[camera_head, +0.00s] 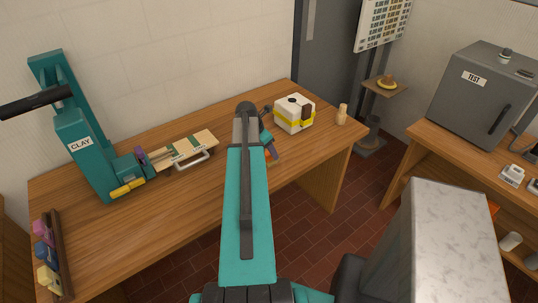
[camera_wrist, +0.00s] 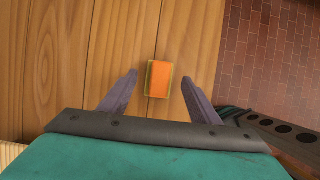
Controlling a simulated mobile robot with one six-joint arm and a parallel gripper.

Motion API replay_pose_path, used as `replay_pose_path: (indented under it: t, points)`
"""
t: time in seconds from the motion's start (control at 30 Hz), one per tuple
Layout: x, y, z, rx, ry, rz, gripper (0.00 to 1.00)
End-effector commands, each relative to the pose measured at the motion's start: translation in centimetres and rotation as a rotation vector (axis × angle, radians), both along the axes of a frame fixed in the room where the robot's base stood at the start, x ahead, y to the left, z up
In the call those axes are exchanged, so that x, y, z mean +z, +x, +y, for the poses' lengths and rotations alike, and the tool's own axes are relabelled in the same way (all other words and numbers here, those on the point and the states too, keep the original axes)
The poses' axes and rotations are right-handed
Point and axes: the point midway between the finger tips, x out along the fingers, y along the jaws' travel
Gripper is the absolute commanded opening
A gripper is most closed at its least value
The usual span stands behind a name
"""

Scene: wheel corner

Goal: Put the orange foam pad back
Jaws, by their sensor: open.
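The orange foam pad (camera_wrist: 159,79) lies on the wooden table (camera_wrist: 110,50) in the wrist view, a small upright rectangle with a yellowish edge. My gripper (camera_wrist: 160,77) is open, with one purple-grey finger on each side of the pad in the picture. Gaps show between the pad and both fingers, and nothing is held. How high the fingertips are above the table is hard to tell. In the head view my teal arm hides most of the gripper's area, and I cannot clearly make out the pad there.
A teal press marked CLAY (camera_head: 80,145) and a wooden board (camera_head: 187,150) stand left. A white box with a yellow band (camera_head: 294,114) and a small pale figure (camera_head: 342,114) are at the right end. A dark holed strip (camera_wrist: 285,129) lies right of my gripper.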

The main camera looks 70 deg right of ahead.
Motion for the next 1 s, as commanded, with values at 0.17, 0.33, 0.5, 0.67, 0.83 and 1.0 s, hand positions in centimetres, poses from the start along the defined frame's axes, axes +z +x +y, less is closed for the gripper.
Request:
replay_pose_path:
  t: [0.17, 0.33, 0.5, 0.67, 0.83, 1.0]
  points:
    - [1.4, 0.5, 0.6, 0.001, -0.002, -0.002, 0.57]
    - [3.1, 1.0, 1.2, 0.001, -0.002, -0.002, 0.57]
    - [4.9, 1.3, 1.8, 0.001, -0.002, -0.001, 0.57]
    - [6.6, 1.7, 2.4, 0.001, -0.002, -0.001, 0.57]
    - [8.3, 2.1, 3.0, 0.000, -0.001, 0.000, 0.57]
    - [9.5, 2.4, 3.4, 0.000, -0.001, 0.000, 0.57]
